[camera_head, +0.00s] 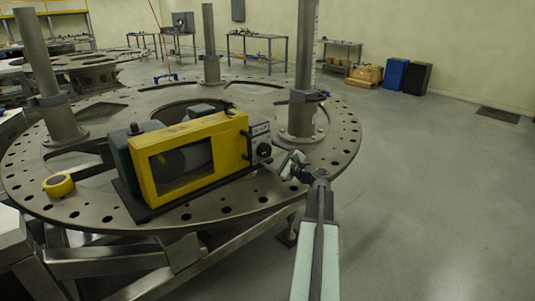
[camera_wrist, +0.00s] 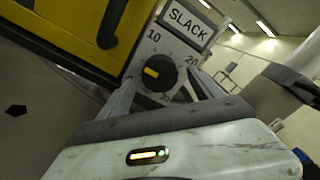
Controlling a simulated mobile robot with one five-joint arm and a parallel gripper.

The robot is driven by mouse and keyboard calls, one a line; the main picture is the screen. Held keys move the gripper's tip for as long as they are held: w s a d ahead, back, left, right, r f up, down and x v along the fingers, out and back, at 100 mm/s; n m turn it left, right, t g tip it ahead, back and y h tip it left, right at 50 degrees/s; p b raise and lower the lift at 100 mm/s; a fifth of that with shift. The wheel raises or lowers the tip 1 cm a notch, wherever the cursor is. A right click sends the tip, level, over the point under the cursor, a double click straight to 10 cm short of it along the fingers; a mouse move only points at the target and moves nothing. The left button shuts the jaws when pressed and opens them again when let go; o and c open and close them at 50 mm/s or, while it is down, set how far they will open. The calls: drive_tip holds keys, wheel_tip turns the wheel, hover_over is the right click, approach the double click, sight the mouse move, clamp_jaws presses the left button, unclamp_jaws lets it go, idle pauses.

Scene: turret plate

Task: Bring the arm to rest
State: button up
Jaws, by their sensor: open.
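My arm (camera_head: 318,235) reaches up from the lower right in the head view. My gripper (camera_head: 282,162) is beside the right end of a yellow-framed machine (camera_head: 145,178) on the round turret plate (camera_head: 95,218). In the wrist view, my gripper (camera_wrist: 163,84) is open, with one finger on each side of a black knob (camera_wrist: 158,72) with a yellow mark. The knob is on a grey panel under a "SLACK" label (camera_wrist: 187,23), among numbers such as 10 and 20. I cannot tell whether the fingers touch it.
Upright metal posts (camera_head: 306,75) stand on the plate, one close behind my gripper. A yellow tape roll (camera_head: 58,185) lies at the plate's left. Blue and black bins (camera_head: 396,74) stand at the back. The floor (camera_head: 430,190) on the right is clear.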

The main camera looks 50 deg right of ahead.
drive_tip(key=s, duration=0.5)
drive_tip(key=shift+a, duration=0.2)
drive_tip(key=shift+r, duration=0.1)
